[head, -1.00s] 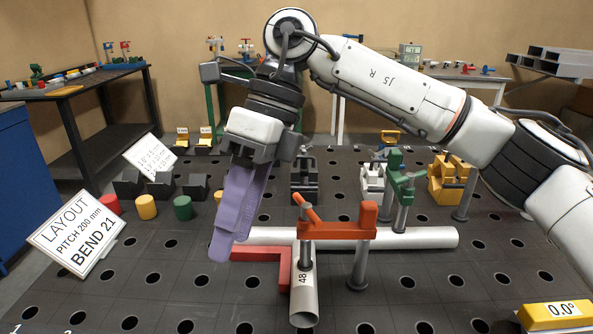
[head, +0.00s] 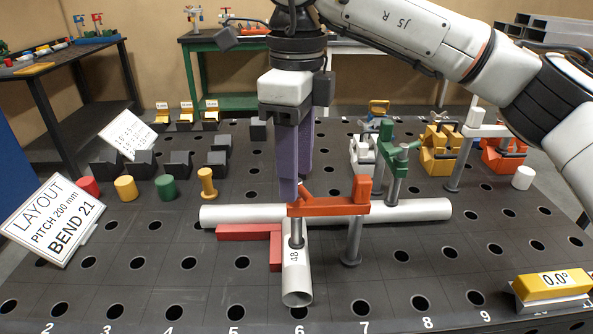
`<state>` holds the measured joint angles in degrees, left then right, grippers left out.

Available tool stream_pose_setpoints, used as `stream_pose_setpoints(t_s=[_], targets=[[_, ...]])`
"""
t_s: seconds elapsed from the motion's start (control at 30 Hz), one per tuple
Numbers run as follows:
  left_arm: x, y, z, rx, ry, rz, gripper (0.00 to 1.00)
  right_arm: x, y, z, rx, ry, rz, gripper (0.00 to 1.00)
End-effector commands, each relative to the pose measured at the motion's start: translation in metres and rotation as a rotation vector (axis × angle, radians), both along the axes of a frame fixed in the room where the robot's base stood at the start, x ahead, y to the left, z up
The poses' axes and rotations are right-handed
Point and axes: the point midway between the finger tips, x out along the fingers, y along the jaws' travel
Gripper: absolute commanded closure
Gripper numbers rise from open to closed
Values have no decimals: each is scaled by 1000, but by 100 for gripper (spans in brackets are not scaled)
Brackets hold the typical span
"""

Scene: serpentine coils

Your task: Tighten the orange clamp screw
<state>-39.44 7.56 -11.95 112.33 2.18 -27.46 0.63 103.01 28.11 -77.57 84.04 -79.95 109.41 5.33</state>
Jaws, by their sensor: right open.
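The orange clamp (head: 335,206) stands on the dark perforated table with its grey post (head: 353,243). Its bar reaches left over the white pipes. Its grey screw (head: 296,232) stands upright over the short pipe (head: 297,283) marked 48; its orange handle (head: 304,193) is partly hidden. My right gripper (head: 296,185) points straight down with its purple fingers at the top of the screw. It is open, and the finger tips overlap the handle in view; I cannot tell whether they touch it. My left gripper is not in view.
A long white pipe (head: 415,209) lies crosswise behind a red L-shaped square (head: 245,232). A green clamp (head: 386,150) stands behind on the right. Coloured pegs (head: 126,188) and a layout sign (head: 58,220) are on the left. The front table is mostly clear.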

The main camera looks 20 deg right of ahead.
Motion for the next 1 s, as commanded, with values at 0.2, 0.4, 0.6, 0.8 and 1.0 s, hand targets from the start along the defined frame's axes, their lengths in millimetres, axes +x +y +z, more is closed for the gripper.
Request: stream_pose_setpoints(t_s=[0.2, 0.4, 0.6, 0.8, 1.0], targets=[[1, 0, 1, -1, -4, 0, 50, 0, 0, -8, 0, 0, -1, 53], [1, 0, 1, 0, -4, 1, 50, 0, 0, -8, 0, 0, -1, 58], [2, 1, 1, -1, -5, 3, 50, 0, 0, -8, 0, 0, 0, 92], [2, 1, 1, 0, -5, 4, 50, 0, 0, -7, 0, 0, 0, 100], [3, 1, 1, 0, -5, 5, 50, 0, 0, -7, 1, -1, 0, 100]])
